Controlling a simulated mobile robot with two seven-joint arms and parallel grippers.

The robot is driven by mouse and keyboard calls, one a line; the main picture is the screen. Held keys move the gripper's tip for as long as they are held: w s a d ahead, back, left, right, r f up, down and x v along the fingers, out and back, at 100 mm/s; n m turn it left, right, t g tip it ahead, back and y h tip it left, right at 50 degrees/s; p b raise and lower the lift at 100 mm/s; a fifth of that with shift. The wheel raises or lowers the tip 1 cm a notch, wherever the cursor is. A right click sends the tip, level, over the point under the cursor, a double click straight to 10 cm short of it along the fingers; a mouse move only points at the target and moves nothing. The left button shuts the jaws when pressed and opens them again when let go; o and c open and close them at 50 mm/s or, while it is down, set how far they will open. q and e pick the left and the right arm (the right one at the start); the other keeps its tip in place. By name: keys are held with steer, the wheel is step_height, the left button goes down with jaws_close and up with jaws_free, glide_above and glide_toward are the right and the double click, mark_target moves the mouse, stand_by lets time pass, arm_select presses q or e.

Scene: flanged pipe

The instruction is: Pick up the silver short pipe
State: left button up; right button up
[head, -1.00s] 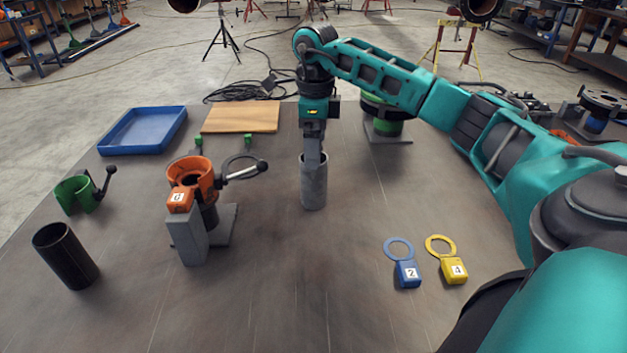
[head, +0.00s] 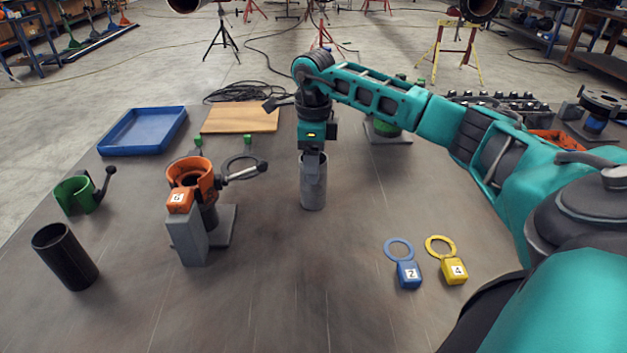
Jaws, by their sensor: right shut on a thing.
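The silver short pipe (head: 313,190) stands upright on the grey table in the middle of the head view. My right gripper (head: 312,160) is directly above it, pointing down, with its fingers at the pipe's upper end. It is shut on the pipe. The fingertips are partly hidden by the pipe's rim. The pipe's lower end appears to be at the table surface; I cannot tell whether there is a gap. My left gripper does not show.
An orange clamp (head: 187,173) on a grey stand is left of the pipe. A black pipe (head: 65,256), a green clamp (head: 76,195) and a blue tray (head: 118,146) are farther left. Blue tag (head: 408,274) and yellow tag (head: 454,270) lie at right. The front middle is clear.

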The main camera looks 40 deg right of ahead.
jaws_close()
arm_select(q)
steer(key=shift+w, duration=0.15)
arm_select(e)
steer(key=shift+r, duration=0.1)
